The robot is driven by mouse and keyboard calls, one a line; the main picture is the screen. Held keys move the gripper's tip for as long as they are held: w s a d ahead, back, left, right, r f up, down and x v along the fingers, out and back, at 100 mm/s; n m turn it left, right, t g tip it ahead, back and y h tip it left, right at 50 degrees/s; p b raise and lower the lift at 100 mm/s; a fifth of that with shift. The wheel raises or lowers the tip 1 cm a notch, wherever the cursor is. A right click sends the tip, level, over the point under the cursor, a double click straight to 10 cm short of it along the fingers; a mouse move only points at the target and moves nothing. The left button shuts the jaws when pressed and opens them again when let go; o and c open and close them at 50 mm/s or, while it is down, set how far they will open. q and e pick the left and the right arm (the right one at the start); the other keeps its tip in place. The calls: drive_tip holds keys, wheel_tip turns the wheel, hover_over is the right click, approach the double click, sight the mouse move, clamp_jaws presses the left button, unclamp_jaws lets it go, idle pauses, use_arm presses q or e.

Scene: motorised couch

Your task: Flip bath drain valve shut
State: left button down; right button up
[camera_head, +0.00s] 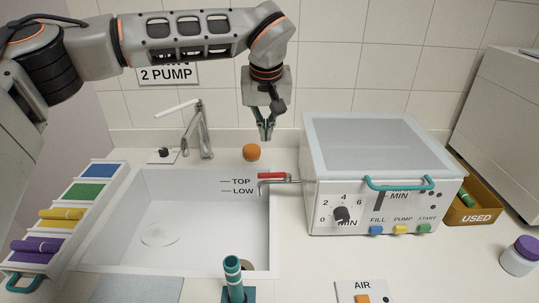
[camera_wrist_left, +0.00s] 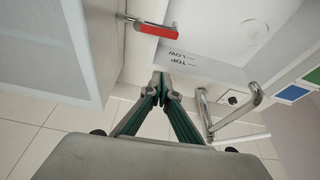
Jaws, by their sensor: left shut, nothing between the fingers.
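The bath is a grey-white box (camera_head: 330,205) with a clear lid, right of the sink. Its drain valve is a thin metal spout with a red lever (camera_head: 272,176), reaching left over the sink edge. The lever lies level, roughly along the spout. It also shows in the left wrist view as a red lever (camera_wrist_left: 157,31) near the top. My left gripper (camera_head: 266,138) points down, behind and above the lever, apart from it. Its fingertips (camera_wrist_left: 162,80) are together with nothing between them. My right gripper is in neither view.
An orange ball (camera_head: 251,152) sits on the sink's back ledge, close to my left gripper. A faucet (camera_head: 203,132) stands to its left. The sink (camera_head: 200,215) is open below the lever. A teal striped tube (camera_head: 233,270) stands at the front.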

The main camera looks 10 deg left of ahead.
sight(275, 177)
use_arm(q)
wheel_tip(275, 177, down, 9)
drive_tip(key=shift+s+f+p, duration=0.2)
drive_tip(key=shift+s+p, duration=0.15)
idle(0.8)
drive_tip(key=shift+d, duration=0.1)
idle(0.3)
